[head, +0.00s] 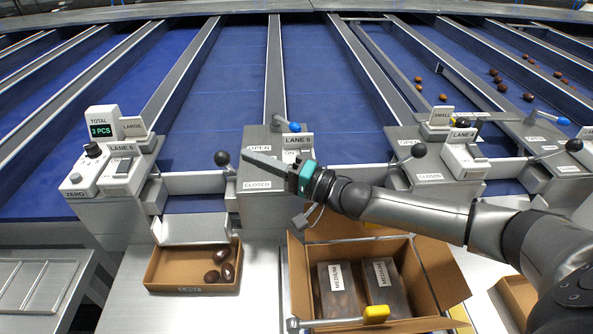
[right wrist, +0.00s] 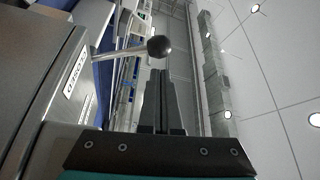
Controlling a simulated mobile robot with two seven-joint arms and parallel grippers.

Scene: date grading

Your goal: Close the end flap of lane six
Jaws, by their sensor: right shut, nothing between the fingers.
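The lane six control box (head: 122,150) stands at the left, with a display reading 3 PCS. At its lane end a pale metal flap (head: 192,231) sticks out toward a cardboard tray of dates. Right of it, a black-ball lever (head: 221,157) rises beside a housing marked OPEN and CLOSED; I cannot tell its exact setting. My right gripper (head: 248,160) is shut and empty, its fingertips pointing left, just right of the ball. In the right wrist view the ball (right wrist: 159,46) sits just beyond the closed fingertips (right wrist: 161,75); contact is unclear. My left gripper is out of view.
The cardboard tray (head: 149,270) holds several dates. A larger open carton (head: 437,272) with MEDIUM packs lies below my right arm, near a yellow-ended handle (head: 375,314). A blue-ended lever (head: 295,127) stands behind the gripper. Another black-ball lever (head: 418,150) is farther right.

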